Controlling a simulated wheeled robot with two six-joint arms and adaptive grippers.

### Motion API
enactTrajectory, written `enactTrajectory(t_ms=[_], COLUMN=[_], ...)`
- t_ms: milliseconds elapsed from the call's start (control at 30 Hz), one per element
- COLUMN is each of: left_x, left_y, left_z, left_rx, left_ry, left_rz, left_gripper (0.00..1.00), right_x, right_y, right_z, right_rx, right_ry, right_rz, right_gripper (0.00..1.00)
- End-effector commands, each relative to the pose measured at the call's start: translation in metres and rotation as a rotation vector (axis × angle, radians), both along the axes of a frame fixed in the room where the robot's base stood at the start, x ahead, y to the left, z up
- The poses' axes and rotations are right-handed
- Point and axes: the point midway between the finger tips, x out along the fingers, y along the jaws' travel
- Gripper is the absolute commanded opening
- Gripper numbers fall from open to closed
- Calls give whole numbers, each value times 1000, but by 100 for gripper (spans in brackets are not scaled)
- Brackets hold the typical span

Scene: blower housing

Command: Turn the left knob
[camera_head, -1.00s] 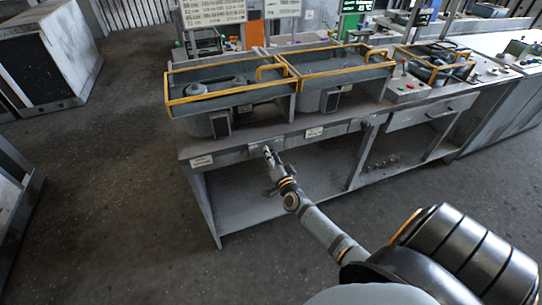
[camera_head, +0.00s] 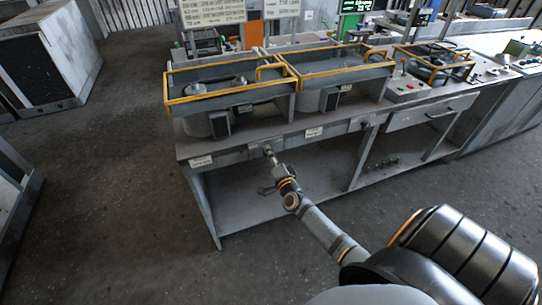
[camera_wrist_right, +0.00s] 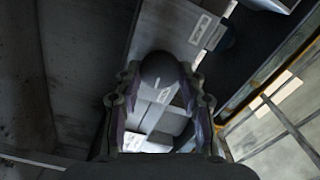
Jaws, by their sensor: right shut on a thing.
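The left knob (camera_head: 267,150) is on the front face of the workbench, under the left yellow-railed tray. My right gripper (camera_head: 272,163) reaches it from the front and is shut on it. In the right wrist view the knob's dark round end (camera_wrist_right: 163,70) lies between the two fingers of my right gripper (camera_wrist_right: 160,100). The fingers hide part of the knob in the head view. My left gripper is not in view.
A second dark knob (camera_head: 366,125) sits further right on the bench front (camera_head: 335,133). Two yellow-railed trays (camera_head: 228,97) stand on top, with a control box (camera_head: 405,90) to the right. The bench has an open lower shelf. The floor (camera_head: 120,200) at left is clear.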

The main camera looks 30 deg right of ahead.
Motion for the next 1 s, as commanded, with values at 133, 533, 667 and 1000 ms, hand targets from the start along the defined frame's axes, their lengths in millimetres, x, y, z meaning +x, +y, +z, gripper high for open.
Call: enactTrajectory(t_ms=[133, 533, 667, 1000], left_x=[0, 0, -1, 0], left_y=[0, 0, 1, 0], left_z=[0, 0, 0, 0], left_rx=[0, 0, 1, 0], left_ry=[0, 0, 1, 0], left_rz=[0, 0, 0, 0], left_gripper=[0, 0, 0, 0], right_x=[-1, 0, -6, -80], right_y=[0, 0, 1, 19], right_z=[-1, 0, -1, -2], right_rx=[0, -1, 0, -1], right_ry=[2, 1, 2, 5], right_rz=[0, 0, 0, 0], right_gripper=[41, 63, 63, 63])
